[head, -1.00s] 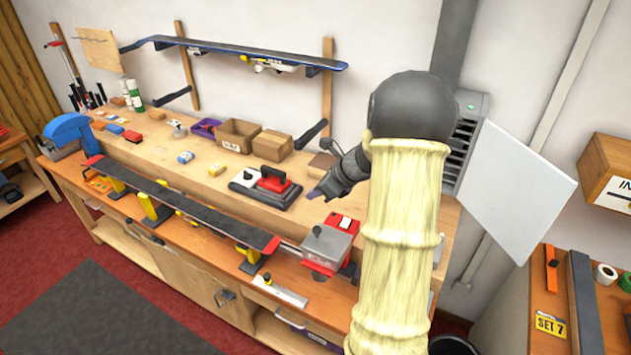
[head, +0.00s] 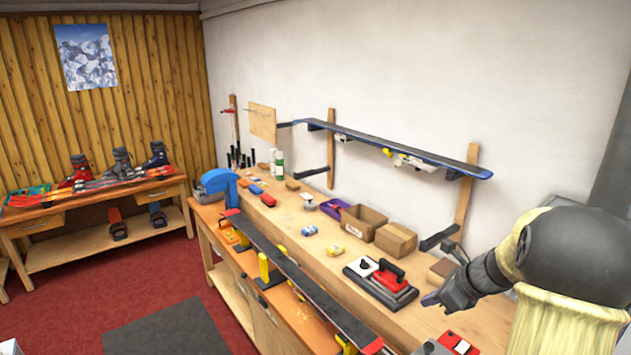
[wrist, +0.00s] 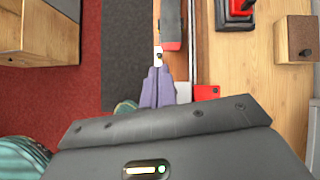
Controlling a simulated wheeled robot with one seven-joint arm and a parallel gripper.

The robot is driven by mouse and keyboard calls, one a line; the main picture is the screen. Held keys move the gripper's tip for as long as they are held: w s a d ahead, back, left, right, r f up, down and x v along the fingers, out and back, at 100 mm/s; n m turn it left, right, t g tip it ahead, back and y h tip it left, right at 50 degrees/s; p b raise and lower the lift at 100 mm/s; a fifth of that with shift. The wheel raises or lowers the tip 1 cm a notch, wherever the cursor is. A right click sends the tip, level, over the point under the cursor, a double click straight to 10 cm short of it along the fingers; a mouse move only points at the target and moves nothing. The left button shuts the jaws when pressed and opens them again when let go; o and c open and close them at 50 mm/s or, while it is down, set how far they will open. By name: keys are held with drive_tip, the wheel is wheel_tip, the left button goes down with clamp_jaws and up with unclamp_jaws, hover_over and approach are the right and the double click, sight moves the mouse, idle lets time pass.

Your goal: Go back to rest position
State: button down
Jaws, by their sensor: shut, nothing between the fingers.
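My gripper (head: 432,299) is at the right in the head view, at the end of my bent arm, above the right part of the bench. In the wrist view my gripper (wrist: 157,72) points away from the camera with its purple fingers closed together and nothing between them. The wooden bench (head: 331,279) is below it.
A black ski (head: 300,280) lies along the bench front on yellow supports. Cardboard boxes (head: 395,240) stand at the back. A wall-mounted ski (head: 390,150) hangs above. Open red floor (head: 70,300) and a grey mat (head: 160,330) lie at left.

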drive_tip(key=s+a+f+n+g+h+b, duration=0.1)
drive_tip(key=s+a+f+n, duration=0.4)
drive_tip(key=n, duration=0.8)
drive_tip(key=s+a+f+n+g+h+b, duration=0.2)
drive_tip(key=s+a+f+n+b, duration=0.3)
drive_tip(key=s+a+n, duration=0.6)
drive_tip(key=s+n+h, duration=0.1)
drive_tip(key=s+n, duration=0.1)
drive_tip(key=n, duration=0.1)
drive_tip(key=shift+s+f+h, duration=0.3)
drive_tip(key=shift+s+h, duration=0.1)
